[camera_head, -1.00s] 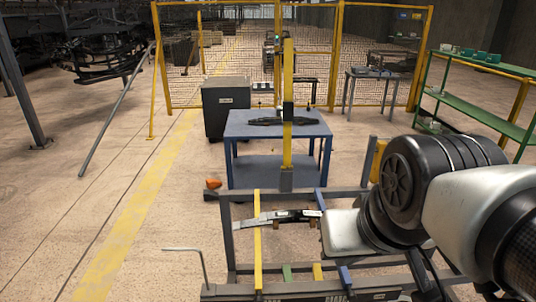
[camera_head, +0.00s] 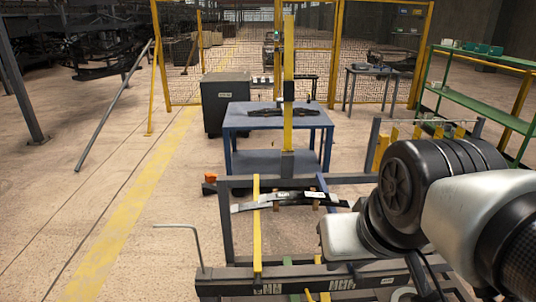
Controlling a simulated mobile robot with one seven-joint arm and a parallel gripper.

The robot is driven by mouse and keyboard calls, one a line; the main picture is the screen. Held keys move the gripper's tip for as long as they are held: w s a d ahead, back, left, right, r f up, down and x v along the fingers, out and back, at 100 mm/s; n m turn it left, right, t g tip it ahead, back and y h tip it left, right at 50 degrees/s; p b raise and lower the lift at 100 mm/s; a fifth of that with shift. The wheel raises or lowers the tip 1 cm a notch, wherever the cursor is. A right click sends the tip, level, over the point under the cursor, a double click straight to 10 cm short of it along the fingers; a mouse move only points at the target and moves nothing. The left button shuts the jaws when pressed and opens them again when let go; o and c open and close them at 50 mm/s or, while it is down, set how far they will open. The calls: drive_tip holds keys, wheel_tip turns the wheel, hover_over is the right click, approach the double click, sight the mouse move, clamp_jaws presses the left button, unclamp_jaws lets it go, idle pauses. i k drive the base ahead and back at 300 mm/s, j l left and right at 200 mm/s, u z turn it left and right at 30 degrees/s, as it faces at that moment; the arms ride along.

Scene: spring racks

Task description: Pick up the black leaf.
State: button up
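A black leaf (camera_head: 295,112), long and slightly bowed, lies on the blue table (camera_head: 245,123) behind the rack. The rack's yellow post stands in front of part of it. A second leaf (camera_head: 285,201), dark with pale grey parts and white labels, lies across the grey rack (camera_head: 226,225) in front of me. A dark strip shows just behind it, partly hidden. My arm fills the right side of the view. My gripper is not visible, so its state and any hold cannot be seen.
A dark grey cabinet (camera_head: 213,105) stands left of the table. A green shelf (camera_head: 490,105) is at the right, and a yellow mesh fence (camera_head: 240,70) is behind. A bent grey rod (camera_head: 180,226) sticks out left of the rack. The floor on the left is mostly open.

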sight(262, 199)
drive_tip(key=j+u, duration=0.2)
drive_tip(key=j, duration=0.2)
drive_tip(key=i+j+u, duration=0.25)
drive_tip(key=j+u, duration=0.2)
drive_tip(key=j, duration=0.25)
drive_tip(key=i+j+u, duration=0.2)
drive_tip(key=j, duration=0.15)
drive_tip(key=i+j+u, duration=0.25)
drive_tip(key=i, duration=0.55)
drive_tip(key=i+j+z, duration=0.1)
drive_tip(key=i, duration=0.5)
drive_tip(key=i+j+z, duration=0.15)
drive_tip(key=i, duration=0.35)
drive_tip(key=i+j+z, duration=0.2)
drive_tip(key=i, duration=0.35)
drive_tip(key=z, duration=0.5)
drive_tip(key=i+z, duration=0.1)
drive_tip(key=z, duration=0.85)
drive_tip(key=j+z, duration=0.1)
drive_tip(key=z, duration=0.35)
drive_tip(key=i+z, duration=0.1)
drive_tip(key=z, duration=0.4)
drive_tip(key=j+z, duration=0.1)
drive_tip(key=z, duration=0.85)
drive_tip(key=i+j+z, duration=0.3)
drive_tip(key=i+j, duration=0.05)
drive_tip(key=i, duration=0.05)
